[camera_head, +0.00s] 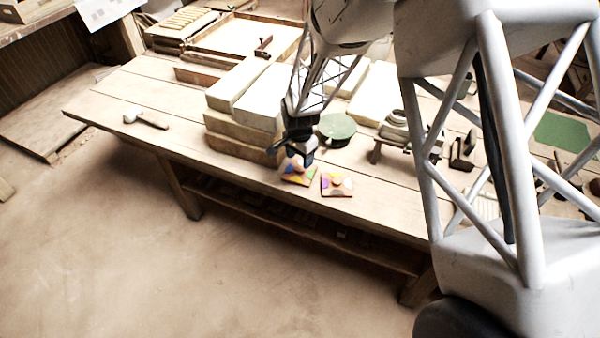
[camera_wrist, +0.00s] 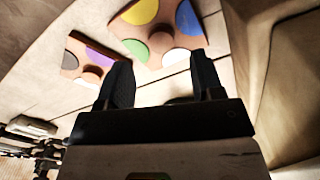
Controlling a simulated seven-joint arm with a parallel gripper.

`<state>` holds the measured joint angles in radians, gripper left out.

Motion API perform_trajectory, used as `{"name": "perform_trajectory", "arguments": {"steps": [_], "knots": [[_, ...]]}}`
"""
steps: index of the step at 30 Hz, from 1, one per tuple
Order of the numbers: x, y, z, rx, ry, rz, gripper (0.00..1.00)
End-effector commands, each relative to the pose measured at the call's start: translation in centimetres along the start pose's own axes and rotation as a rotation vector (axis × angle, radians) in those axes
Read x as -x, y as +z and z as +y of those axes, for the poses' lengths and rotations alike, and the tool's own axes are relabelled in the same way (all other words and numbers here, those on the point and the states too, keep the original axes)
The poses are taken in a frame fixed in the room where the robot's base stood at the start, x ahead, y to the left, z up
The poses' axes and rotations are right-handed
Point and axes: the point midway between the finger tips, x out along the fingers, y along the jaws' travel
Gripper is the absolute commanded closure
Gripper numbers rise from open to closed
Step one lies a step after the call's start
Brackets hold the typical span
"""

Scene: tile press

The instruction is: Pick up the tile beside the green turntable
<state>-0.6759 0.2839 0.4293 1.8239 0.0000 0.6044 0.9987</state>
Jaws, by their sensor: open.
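Two square tiles with coloured spots and a round middle knob lie near the table's front edge. The left tile (camera_head: 299,179) is partly covered by my gripper (camera_head: 299,160); the right tile (camera_head: 337,185) is beside it. In the wrist view, a tile with yellow, green, blue and white spots (camera_wrist: 185,44) lies beyond my open fingers (camera_wrist: 160,80), and a tile with purple and grey spots (camera_wrist: 77,66) lies to its left. The green turntable (camera_head: 337,127) is behind the tiles. My gripper is empty, above the left tile; contact cannot be told.
Stacked pale blocks (camera_head: 240,125) stand close to the left of my gripper. A small wooden stand (camera_head: 392,140) with items is right of the turntable. A mallet (camera_head: 146,120) lies at the table's left. The table front between mallet and blocks is clear.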

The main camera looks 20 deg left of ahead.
Motion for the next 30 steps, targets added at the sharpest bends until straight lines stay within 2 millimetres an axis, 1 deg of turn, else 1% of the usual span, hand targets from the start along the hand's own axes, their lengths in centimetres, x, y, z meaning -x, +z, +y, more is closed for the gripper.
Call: {"name": "perform_trajectory", "arguments": {"steps": [5, 12, 15, 19, 30], "knots": [[-1.4, -0.1, 0.0, 0.000, 0.001, 0.000, 0.39], [-3.9, -0.1, -0.1, 0.000, 0.001, -0.001, 0.39], [-4.6, -0.1, -0.1, 0.000, 0.001, -0.001, 0.39], [-4.9, -0.2, -0.1, 0.000, 0.000, 0.000, 0.39], [-4.9, -0.1, -0.1, 0.000, 0.000, 0.000, 0.39]]}}
